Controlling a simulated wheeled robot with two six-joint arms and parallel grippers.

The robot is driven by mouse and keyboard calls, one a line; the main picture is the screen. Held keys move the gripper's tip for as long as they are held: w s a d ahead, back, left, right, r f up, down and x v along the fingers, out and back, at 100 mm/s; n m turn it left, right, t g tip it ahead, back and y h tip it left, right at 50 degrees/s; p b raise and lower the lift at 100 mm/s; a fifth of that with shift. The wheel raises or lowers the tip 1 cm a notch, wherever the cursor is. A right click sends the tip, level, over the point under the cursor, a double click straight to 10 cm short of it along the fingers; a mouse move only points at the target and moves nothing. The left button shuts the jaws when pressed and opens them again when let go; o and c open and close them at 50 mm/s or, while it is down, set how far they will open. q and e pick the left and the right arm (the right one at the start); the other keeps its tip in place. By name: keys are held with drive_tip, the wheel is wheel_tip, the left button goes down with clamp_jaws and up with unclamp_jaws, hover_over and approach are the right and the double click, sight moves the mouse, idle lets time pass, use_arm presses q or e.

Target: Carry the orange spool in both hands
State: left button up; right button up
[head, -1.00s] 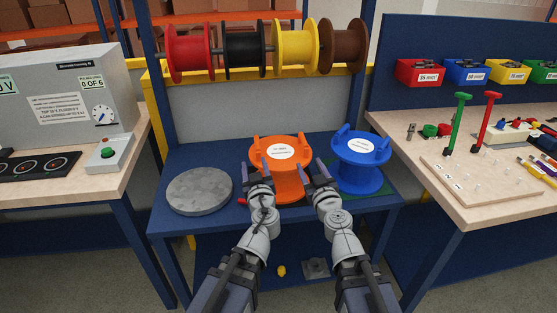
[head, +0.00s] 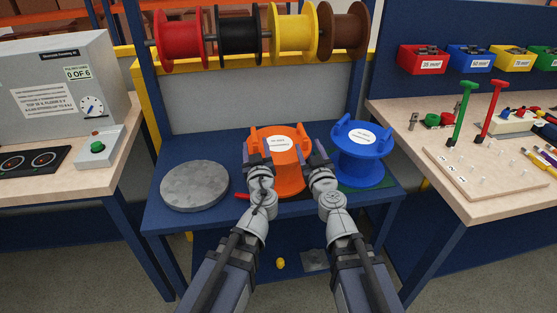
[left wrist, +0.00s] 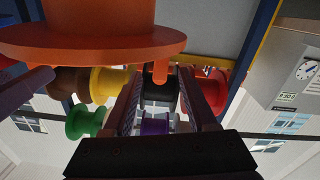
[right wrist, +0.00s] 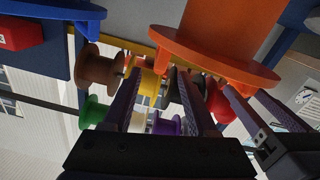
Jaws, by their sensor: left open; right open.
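The orange spool (head: 290,180) stands upright on the blue bench (head: 225,225), with a white label on its top and raised lugs at the rim. My left gripper (head: 258,156) is open at the spool's left front rim. In the left wrist view an orange lug (left wrist: 160,75) shows between or just beyond the open fingers; contact cannot be told. My right gripper (head: 317,162) is open at the right front rim. In the right wrist view the spool's flange (right wrist: 215,57) lies just beyond the open fingers.
A blue spool (head: 360,165) stands close on the right, near my right gripper. A grey round disc (head: 195,186) lies on the left. Red, black, yellow and brown spools (head: 237,35) hang on a bar above. Worktables flank the bench on both sides.

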sight(253, 131)
use_arm(q)
drive_tip(key=x, duration=0.7)
drive_tip(key=shift+w, duration=0.1)
use_arm(e)
drive_tip(key=x, duration=0.7)
drive_tip(key=shift+w, duration=0.1)
use_arm(q)
clamp_jaws()
use_arm(e)
clamp_jaws()
